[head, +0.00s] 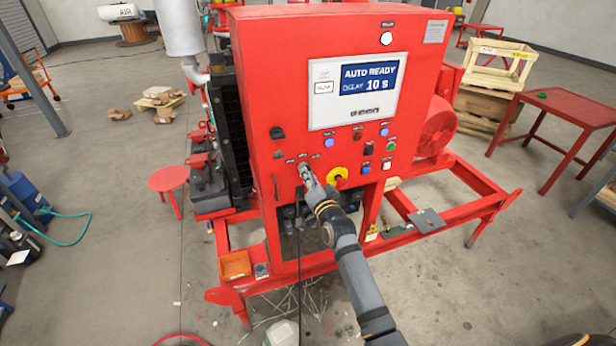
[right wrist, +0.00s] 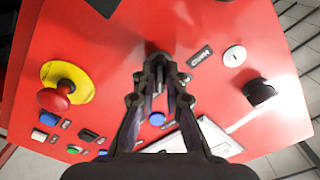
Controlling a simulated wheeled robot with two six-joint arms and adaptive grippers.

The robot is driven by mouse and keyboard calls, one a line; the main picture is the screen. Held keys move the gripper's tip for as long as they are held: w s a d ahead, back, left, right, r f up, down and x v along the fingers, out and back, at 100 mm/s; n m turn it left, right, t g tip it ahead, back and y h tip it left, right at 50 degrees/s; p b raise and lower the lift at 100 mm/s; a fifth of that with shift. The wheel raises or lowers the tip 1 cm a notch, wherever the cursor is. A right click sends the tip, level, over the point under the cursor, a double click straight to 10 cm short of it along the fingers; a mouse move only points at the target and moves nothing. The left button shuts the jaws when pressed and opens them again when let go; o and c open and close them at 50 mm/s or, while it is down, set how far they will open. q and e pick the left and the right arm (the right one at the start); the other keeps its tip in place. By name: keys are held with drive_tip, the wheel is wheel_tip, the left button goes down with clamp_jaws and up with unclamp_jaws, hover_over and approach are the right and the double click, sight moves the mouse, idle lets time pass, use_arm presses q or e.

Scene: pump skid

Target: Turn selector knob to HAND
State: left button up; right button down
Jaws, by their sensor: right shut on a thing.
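The selector knob (right wrist: 158,60) is a small dark knob on the front of the red control cabinet (head: 300,90), low and left of the emergency stop. My right gripper (head: 306,174) reaches it from the front. In the right wrist view my right gripper (right wrist: 160,72) has its fingers closed on both sides of the knob, which they mostly hide. A black label (right wrist: 201,56) with light lettering sits beside the knob. The knob's pointer direction cannot be read. The display (head: 369,77) reads AUTO READY and a delay of 10 s. My left gripper is not in view.
A red mushroom button (right wrist: 54,99) on a yellow ring is close beside the right gripper. Several small buttons and lamps sit nearby. A black rotary handle (head: 277,132) is at the cabinet's left. An orange tray (head: 235,265) stands on the skid frame.

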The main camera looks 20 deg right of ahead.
drive_tip(key=shift+n+b, duration=2.65)
drive_tip(key=shift+n, duration=6.95)
drive_tip(key=c, duration=1.4)
unclamp_jaws()
drive_tip(key=s, duration=1.2)
drive_tip(key=shift+d, duration=0.2)
